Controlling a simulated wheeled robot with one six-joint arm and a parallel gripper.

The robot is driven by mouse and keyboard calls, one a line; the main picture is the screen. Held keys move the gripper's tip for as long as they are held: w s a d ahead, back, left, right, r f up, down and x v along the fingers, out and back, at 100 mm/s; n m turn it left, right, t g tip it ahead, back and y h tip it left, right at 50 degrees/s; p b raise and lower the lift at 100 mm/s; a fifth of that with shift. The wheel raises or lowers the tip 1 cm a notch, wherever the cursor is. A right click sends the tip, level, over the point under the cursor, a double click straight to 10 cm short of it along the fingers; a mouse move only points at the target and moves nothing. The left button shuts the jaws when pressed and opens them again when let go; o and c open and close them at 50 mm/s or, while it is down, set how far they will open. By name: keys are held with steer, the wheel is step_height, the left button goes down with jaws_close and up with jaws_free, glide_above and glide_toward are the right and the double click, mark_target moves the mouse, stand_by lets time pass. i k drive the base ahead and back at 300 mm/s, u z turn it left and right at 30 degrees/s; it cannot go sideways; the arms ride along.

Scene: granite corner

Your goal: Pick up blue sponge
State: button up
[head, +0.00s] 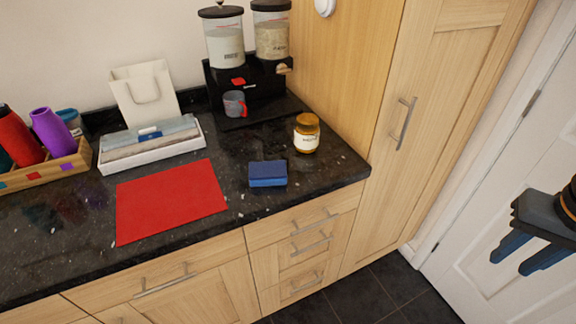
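The blue sponge (267,174) lies on the dark granite counter (335,172), near its front edge. It is a small block with a darker blue top and a lighter blue front side. It stands clear of the things around it. My gripper (512,263) is at the far right of the head view, in front of the white door and well away from the sponge. Its two dark fingers point down and left and are apart, with nothing between them.
A red mat (171,201) lies left of the sponge. An amber jar (306,133) stands behind it to the right. A dispenser stand (246,85) with a grey cup (235,104) is at the back. A white tray (151,144) and wooden rack (45,168) are left. A tall cupboard (425,110) borders the counter.

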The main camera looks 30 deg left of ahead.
mark_target(271, 173)
steer(key=z, duration=1.7)
steer(key=k, duration=1.65)
steer(key=u, duration=2.1)
